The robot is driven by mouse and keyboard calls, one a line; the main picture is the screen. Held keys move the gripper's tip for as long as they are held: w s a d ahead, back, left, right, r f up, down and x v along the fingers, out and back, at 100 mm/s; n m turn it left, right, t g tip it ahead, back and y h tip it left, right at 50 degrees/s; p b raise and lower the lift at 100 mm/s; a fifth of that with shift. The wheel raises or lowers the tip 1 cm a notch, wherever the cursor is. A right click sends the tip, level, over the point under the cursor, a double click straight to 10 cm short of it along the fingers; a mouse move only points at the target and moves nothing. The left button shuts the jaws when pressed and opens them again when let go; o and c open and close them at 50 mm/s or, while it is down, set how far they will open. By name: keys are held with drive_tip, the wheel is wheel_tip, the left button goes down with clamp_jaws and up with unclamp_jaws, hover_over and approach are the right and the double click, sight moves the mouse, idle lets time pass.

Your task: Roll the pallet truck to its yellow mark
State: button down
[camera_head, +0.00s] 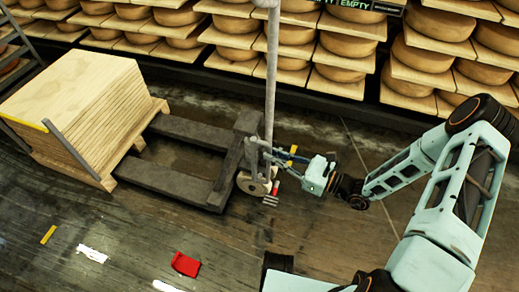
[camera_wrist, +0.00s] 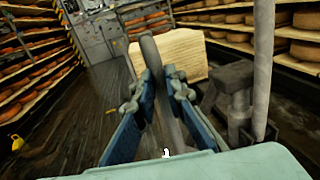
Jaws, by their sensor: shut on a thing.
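The dark grey pallet truck (camera_head: 228,165) stands on the wooden floor, its two forks pointing left. A tall grey pole (camera_head: 271,75) rises at its right end. My gripper (camera_head: 262,152) is at that end, low beside the pole. In the wrist view my blue fingers (camera_wrist: 158,100) are closed around a grey bar (camera_wrist: 149,50) of the truck. The pole (camera_wrist: 263,60) stands to the right there. A yellow strip (camera_head: 48,235) lies on the floor at lower left. Another yellow strip (camera_head: 292,152) shows just behind my gripper; I cannot tell which is the truck's mark.
A pallet stacked with boards (camera_head: 80,105) stands at the fork tips; whether they reach under it is unclear. Cheese shelves (camera_head: 420,60) line the back. A red thing (camera_head: 186,264) and a white patch (camera_head: 92,253) lie on the floor in front, which is otherwise mostly clear.

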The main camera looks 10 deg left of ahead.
drive_tip(key=d, duration=1.1)
drive_tip(key=shift+s, duration=0.15)
drive_tip(key=c, duration=2)
unclamp_jaws()
drive_tip(key=shift+d, duration=0.1)
drive_tip(key=v, duration=1.2)
drive_tip(key=shift+s, duration=0.15)
